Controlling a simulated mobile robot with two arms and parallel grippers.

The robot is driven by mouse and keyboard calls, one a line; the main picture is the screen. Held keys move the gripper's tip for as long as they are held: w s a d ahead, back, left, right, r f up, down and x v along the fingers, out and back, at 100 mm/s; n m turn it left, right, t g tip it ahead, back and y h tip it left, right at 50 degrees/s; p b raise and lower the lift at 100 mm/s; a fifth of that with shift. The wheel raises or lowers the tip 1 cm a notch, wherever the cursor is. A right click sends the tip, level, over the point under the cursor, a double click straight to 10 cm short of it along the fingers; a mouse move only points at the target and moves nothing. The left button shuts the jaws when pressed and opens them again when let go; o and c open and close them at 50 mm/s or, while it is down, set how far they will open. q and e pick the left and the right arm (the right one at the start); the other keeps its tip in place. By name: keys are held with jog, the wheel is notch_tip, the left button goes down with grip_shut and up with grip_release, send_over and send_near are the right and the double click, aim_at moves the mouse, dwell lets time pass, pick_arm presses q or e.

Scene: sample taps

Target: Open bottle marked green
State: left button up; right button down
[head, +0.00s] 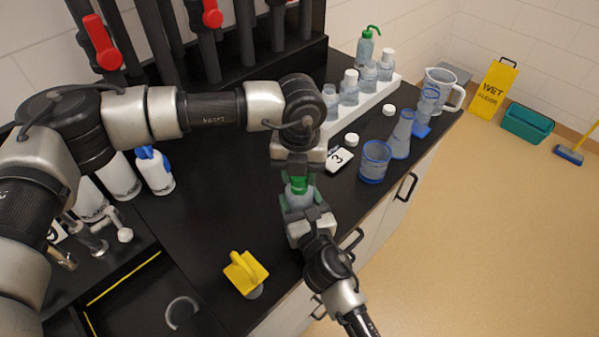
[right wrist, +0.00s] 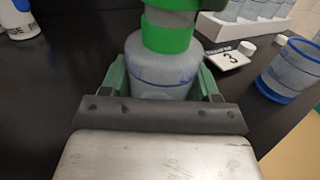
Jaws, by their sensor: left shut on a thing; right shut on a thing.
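The bottle with the green marking stands at the middle of the black bench, near its front edge, with its pale translucent body (head: 299,201) below a bright green cap or band (head: 298,185). In the right wrist view its body (right wrist: 162,70) is upright and its green top (right wrist: 167,37) sits on it. My left gripper (head: 297,173) comes from above and is shut on the green top. My right gripper (head: 299,207) comes from the front and is shut around the body; its green-padded fingers (right wrist: 162,85) flank it. I cannot tell whether the top is loosened.
A white rack (head: 372,98) of bottles stands behind right. A card marked 3 (head: 339,158), loose white caps (head: 351,139), a blue-rimmed beaker (head: 374,162) and a flask (head: 402,135) are to the right. A yellow object (head: 245,271) lies front left, near the sink.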

pick_arm(q)
jog(key=shift+r, duration=0.8)
jog(key=shift+r, duration=2)
pick_arm(e)
jog(key=shift+c, duration=0.8)
grip_release()
